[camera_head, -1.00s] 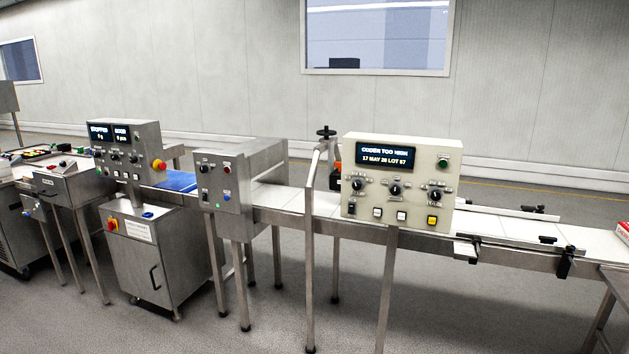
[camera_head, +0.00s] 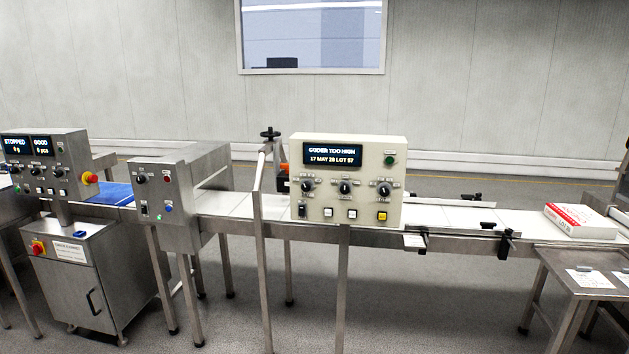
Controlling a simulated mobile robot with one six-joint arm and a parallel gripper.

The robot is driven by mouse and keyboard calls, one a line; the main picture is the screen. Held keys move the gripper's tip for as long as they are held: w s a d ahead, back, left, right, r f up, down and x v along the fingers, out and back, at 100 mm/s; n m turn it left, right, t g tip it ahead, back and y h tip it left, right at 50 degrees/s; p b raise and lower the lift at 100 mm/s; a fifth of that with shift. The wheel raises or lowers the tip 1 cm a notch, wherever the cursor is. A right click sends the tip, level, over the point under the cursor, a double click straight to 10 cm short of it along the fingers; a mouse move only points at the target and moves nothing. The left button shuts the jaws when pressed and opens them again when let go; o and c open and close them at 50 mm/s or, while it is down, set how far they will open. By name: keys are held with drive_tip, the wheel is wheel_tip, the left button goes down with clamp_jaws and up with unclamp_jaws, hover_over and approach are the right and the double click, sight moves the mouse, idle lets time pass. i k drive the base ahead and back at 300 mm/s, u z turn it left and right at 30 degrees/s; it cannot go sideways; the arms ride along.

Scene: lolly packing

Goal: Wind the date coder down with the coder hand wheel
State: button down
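The coder hand wheel (camera_head: 270,133) is a small dark wheel on top of a metal post frame (camera_head: 259,200), just left of the coder's control box. The cream date coder control box (camera_head: 348,182) stands over the conveyor. Its display (camera_head: 332,155) reads "CODER TOO HIGH" and "17 MAY 28 LOT 57". An orange and dark part, possibly the coder head (camera_head: 283,178), shows behind the box's left edge and is mostly hidden. My gripper is not in view.
The white conveyor (camera_head: 232,205) runs left to right behind the panels. A steel control cabinet (camera_head: 180,195) stands left of the wheel. A red and white box (camera_head: 580,221) lies at the conveyor's right end, by a steel table (camera_head: 590,262). Grey floor is clear in front.

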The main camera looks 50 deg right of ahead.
sight(270, 134)
drive_tip(key=z, duration=4.95)
drive_tip(key=i, duration=0.1)
drive_tip(key=u, duration=3.6)
drive_tip(key=k, duration=0.9)
drive_tip(key=u, duration=0.2)
drive_tip(key=i, duration=0.65)
drive_tip(key=z, duration=0.05)
